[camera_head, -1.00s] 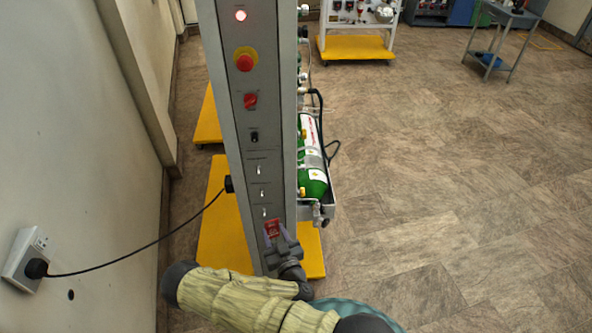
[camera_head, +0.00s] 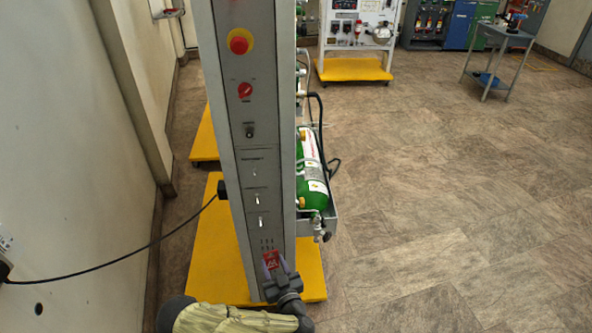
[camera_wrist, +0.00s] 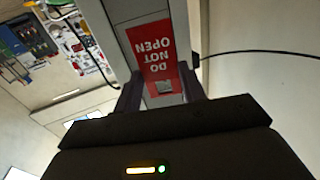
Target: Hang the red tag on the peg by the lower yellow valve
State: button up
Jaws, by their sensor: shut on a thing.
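The red tag (camera_head: 271,260) is between the fingertips of my gripper (camera_head: 279,268), which is shut on it. In the wrist view the red tag (camera_wrist: 155,55) shows white "DO NOT OPEN" lettering, upside down, with the fingers of my gripper (camera_wrist: 162,85) on either side. The tag is in front of the lower part of the grey panel's narrow side; I cannot tell whether it touches the panel. The peg and the lower yellow valve cannot be made out in either view.
The tall grey panel (camera_head: 240,195) stands on a yellow base (camera_head: 215,265). Green cylinders (camera_head: 312,185) sit on its right side. A black cable (camera_head: 120,260) runs left to the wall. The floor (camera_head: 450,200) to the right is clear; a cart (camera_head: 495,60) stands farther back.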

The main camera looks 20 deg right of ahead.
aim_at(271, 252)
notch_tip(271, 252, up, 4)
jog(key=p, duration=0.3)
jog(key=shift+f+p, duration=0.2)
jog(key=shift+p, duration=0.1)
jog(key=shift+f, duration=0.1)
